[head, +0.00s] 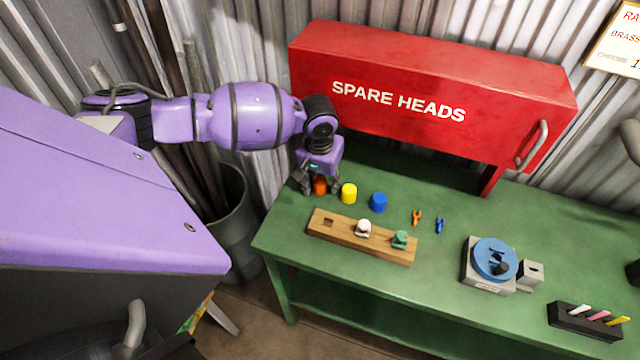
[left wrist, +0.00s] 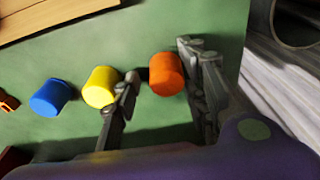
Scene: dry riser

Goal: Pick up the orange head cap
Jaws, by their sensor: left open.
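The orange head cap (head: 320,185) stands on the green bench at its left end, partly hidden by my gripper in the head view. It shows clearly in the left wrist view (left wrist: 166,74). My left gripper (head: 319,188) is above and around it, pointing down. In the left wrist view the open fingers (left wrist: 162,90) stand on either side of the orange cap, with visible gaps. The left-hand finger in that view is close beside the yellow cap (left wrist: 101,87). My right gripper is not in view.
The yellow cap (head: 349,193) and a blue cap (head: 379,202) stand in a row to the right. A wooden block (head: 335,232) with white and green pieces lies in front. A red SPARE HEADS cabinet (head: 430,85) hangs behind. The bench's left edge is near.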

